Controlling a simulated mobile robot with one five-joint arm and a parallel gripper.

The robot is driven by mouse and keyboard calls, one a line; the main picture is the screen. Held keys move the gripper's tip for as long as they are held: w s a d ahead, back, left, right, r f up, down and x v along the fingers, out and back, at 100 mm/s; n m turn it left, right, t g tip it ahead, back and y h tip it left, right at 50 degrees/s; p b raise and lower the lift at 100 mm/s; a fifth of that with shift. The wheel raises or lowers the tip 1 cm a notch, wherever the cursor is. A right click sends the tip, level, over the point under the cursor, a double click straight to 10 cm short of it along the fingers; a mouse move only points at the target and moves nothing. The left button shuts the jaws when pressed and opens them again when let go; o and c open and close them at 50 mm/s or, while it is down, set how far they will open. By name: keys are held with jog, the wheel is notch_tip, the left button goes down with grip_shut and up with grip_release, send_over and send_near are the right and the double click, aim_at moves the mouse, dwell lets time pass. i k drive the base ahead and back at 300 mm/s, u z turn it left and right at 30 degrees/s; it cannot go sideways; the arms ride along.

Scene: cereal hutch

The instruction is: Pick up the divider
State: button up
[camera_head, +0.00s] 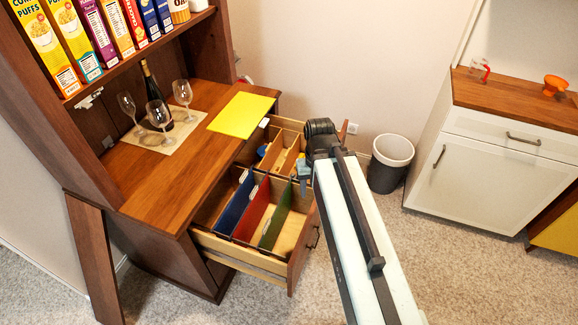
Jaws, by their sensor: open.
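An open drawer (286,262) of the wooden hutch holds upright coloured panels: a blue one (236,203), a red one (251,212) and a green one (276,217). Behind it, another open compartment (266,130) has light wooden partitions (284,152). I cannot tell which of these pieces is the divider. My arm reaches in from the bottom right. My arm hides part of the drawers' right side.
On the hutch top (160,182) stand several wine glasses (158,114), a bottle (152,88) and a yellow sheet (241,114). Cereal boxes (85,38) fill the shelf above. A grey bin (390,162) and white cabinet (480,172) stand right. Carpet is clear in front.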

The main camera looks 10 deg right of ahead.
aim_at(291, 155)
jog(key=u, duration=3.6)
jog(key=k, duration=1.75)
jog(key=z, duration=1.15)
jog(key=i, duration=1.05)
jog(key=u, duration=0.05)
